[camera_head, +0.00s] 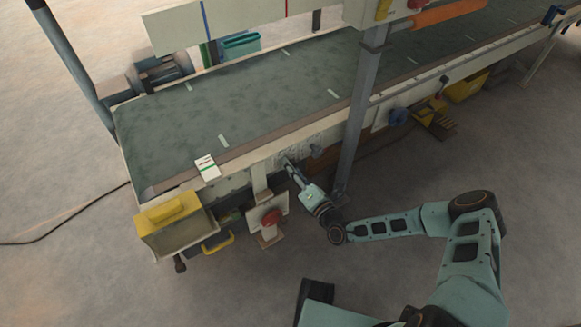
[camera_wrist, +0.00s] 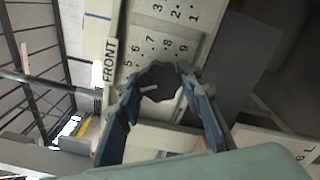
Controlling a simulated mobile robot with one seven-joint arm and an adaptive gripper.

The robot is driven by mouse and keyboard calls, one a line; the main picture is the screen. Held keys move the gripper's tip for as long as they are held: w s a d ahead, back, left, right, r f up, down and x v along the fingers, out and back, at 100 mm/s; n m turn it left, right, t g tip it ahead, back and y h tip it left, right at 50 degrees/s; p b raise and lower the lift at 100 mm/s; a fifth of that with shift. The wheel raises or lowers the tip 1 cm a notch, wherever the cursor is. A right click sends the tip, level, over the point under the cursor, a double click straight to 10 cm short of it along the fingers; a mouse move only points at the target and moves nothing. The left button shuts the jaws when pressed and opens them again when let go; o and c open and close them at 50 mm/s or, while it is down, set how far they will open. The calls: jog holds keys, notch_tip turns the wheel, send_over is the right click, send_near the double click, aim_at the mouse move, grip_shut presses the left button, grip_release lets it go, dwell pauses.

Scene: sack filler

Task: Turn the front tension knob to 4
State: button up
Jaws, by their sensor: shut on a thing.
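The front tension knob (camera_wrist: 160,78) is a dark, scalloped knob on a pale dial plate marked FRONT in the wrist view. A short white pointer line shows on its face, directed toward the left of the picture, near the 5. Digits 5 to 9 show around it; the 4 cannot be made out there. My gripper (camera_wrist: 157,88) is shut on the knob, with one blue finger on each side. In the head view my gripper (camera_head: 288,165) reaches the conveyor's near side, where its fingers hide most of the knob.
A grey post (camera_head: 360,120) stands just right of my gripper. The floor in front is partly clear.

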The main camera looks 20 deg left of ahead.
jog(key=o, duration=1.2)
jog(key=shift+c, duration=0.2)
notch_tip(320, 180, up, 10)
jog(key=shift+r, duration=0.1)
